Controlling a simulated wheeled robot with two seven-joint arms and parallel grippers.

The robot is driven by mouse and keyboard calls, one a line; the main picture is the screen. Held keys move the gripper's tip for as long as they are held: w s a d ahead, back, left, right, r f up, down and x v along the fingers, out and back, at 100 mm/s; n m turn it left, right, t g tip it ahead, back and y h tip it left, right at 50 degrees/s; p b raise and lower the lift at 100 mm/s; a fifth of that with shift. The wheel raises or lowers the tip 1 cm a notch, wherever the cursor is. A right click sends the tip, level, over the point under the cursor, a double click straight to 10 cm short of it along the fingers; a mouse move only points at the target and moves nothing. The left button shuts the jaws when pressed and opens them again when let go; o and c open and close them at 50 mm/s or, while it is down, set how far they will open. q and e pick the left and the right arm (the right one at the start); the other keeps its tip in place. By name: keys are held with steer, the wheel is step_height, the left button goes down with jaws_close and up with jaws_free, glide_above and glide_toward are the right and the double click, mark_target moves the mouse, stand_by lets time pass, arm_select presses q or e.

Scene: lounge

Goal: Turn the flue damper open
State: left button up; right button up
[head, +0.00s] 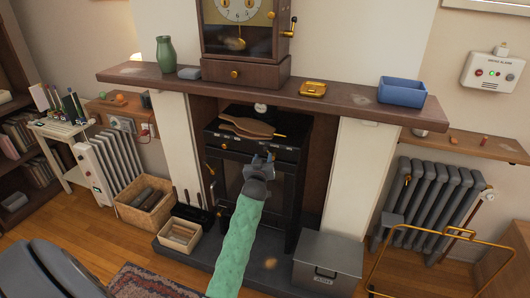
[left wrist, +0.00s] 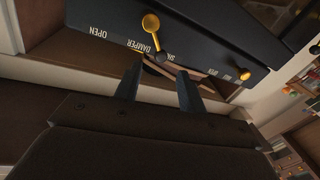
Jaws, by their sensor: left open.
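A third label is partly legible on the other side. The wrist picture is turned, with the stove top low in it. In the head view, my left gripper (head: 264,157) is in front of the stove (head: 225,140) and hides the lever.
Wooden bellows (head: 246,127) lie on the stove top. A second brass knob (left wrist: 245,48) sits along the same front. The mantel shelf (head: 340,97) overhangs the stove. A grey metal box (head: 327,263) and a log basket (head: 145,205) flank the hearth.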

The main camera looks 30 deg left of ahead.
mark_target(265, 150)
arm_select(q)
steer(key=x, duration=0.4)
steer(key=shift+w+a+p, duration=0.1)
steer(key=shift+w+p, duration=0.1)
steer(key=shift+p, duration=0.2)
steer(key=shift+w+a, duration=0.1)
steer(key=shift+w, duration=0.2)
steer(key=shift+c, duration=0.3)
arm_select(e)
steer(key=shift+s+d+r, duration=0.25)
steer(key=shift+d+r, duration=0.05)
steer(key=shift+r, duration=0.15)
steer(key=shift+s+d+r, duration=0.2)
steer(key=shift+d+r, duration=0.1)
steer(key=shift+r, duration=0.15)
arm_select(q)
steer(key=c, duration=0.7)
jaws_close()
arm_select(e)
steer(key=shift+d+f, duration=0.2)
steer(key=shift+f, duration=0.05)
